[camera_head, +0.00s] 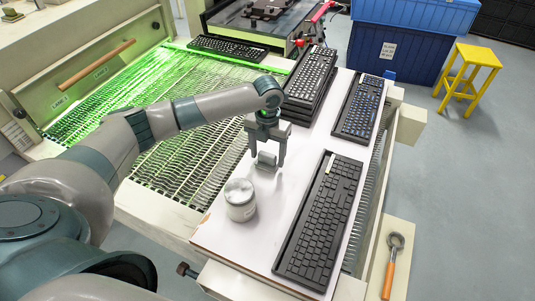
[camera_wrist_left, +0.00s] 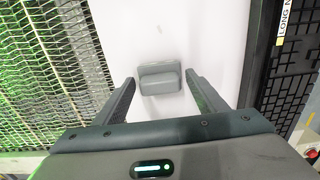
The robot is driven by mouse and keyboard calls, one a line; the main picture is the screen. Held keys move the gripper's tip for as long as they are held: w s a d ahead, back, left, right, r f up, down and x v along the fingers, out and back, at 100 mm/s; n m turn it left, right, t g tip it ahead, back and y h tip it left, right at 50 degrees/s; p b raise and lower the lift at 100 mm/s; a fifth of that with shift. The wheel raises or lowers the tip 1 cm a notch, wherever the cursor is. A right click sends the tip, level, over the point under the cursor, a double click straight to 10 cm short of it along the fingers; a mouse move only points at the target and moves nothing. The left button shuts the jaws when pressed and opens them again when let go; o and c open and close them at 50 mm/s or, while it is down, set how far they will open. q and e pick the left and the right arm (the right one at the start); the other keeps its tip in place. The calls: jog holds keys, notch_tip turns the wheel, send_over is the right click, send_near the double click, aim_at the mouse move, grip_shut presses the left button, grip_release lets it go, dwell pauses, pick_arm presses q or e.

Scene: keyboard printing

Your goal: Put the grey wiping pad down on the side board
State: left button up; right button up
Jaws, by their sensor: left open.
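The grey wiping pad (camera_head: 266,160) rests on the white side board (camera_head: 289,190), with its raised grip upward. It also shows in the left wrist view (camera_wrist_left: 160,80), flat on the white surface (camera_wrist_left: 205,30). My left gripper (camera_head: 267,158) is above it, pointing down. Its fingers are spread on either side of the pad, with a visible gap on each side in the wrist view. The gripper is open and holds nothing. My right gripper is not in view.
A long black keyboard (camera_head: 320,220) lies to the right, a stack of keyboards (camera_head: 310,80) behind. The green-lit slatted bed (camera_head: 185,160) is to the left. A tool with an orange handle (camera_head: 390,270) lies front right.

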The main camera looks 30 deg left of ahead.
aim_at(268, 154)
pick_arm(q)
jog(key=shift+r, duration=0.1)
notch_tip(268, 154, up, 12)
jog(key=b, duration=0.3)
dwell(0.3)
